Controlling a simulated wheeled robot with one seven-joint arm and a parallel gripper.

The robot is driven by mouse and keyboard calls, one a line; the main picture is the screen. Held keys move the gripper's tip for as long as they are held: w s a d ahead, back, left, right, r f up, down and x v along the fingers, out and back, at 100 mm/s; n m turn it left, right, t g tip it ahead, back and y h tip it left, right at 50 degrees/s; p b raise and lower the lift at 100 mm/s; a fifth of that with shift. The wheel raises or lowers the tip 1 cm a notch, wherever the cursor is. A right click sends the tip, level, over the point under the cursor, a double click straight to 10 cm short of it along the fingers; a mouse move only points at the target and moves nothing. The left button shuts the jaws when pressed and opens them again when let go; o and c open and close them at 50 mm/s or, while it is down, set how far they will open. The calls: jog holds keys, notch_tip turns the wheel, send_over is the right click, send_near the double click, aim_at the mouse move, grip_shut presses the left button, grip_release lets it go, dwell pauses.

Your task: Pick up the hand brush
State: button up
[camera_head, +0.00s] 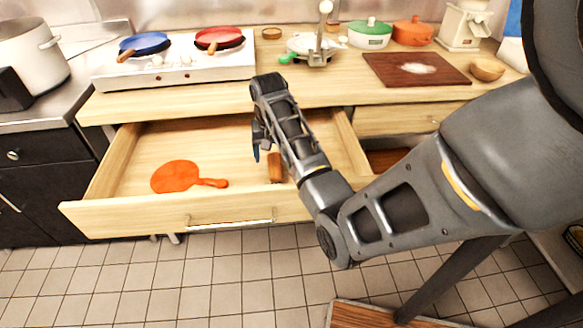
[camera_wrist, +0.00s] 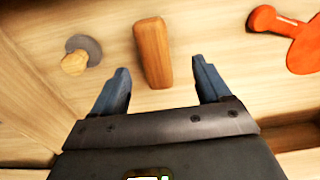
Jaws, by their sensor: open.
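An oblong brown wooden piece, which looks like the hand brush (camera_head: 275,167), lies in the open drawer (camera_head: 120,165). In the wrist view the brush (camera_wrist: 153,50) is upright in the picture, with its near end between the fingertips. My gripper (camera_wrist: 160,68) is open, with a gap on each side of the brush. I cannot tell how far above the brush the fingers are. In the head view my gripper (camera_head: 260,145) points down into the drawer, just left of the brush, and my arm hides part of the drawer.
An orange paddle-shaped thing (camera_head: 175,177) lies to the left in the drawer. A grey disc with a wooden knob (camera_wrist: 75,60) lies near the brush in the wrist view. The drawer front (camera_head: 180,216) and walls bound the space. The counter (camera_head: 290,93) stands behind.

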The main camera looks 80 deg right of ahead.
aim_at(275, 164)
jog(key=shift+s+d+r+y, duration=0.15)
jog(key=shift+s+d+y, duration=0.15)
jog(key=shift+d, duration=0.05)
jog(key=shift+s+d, duration=0.1)
jog(key=shift+s, duration=0.1)
notch_tip(275, 164, down, 3)
jog(key=shift+d+r, duration=0.1)
jog(key=shift+r, duration=0.05)
jog(key=shift+w+d+f, duration=0.1)
jog(key=shift+w+f, duration=0.05)
jog(key=shift+f, duration=0.65)
jog(key=shift+w+d+f, duration=0.1)
jog(key=shift+w+f, duration=0.05)
jog(key=shift+f, duration=0.7)
jog(key=shift+w+d+f, duration=0.1)
jog(key=shift+w+f, duration=0.05)
jog(key=shift+f, duration=0.65)
jog(key=c, duration=1.1)
jog(key=shift+r, duration=0.15)
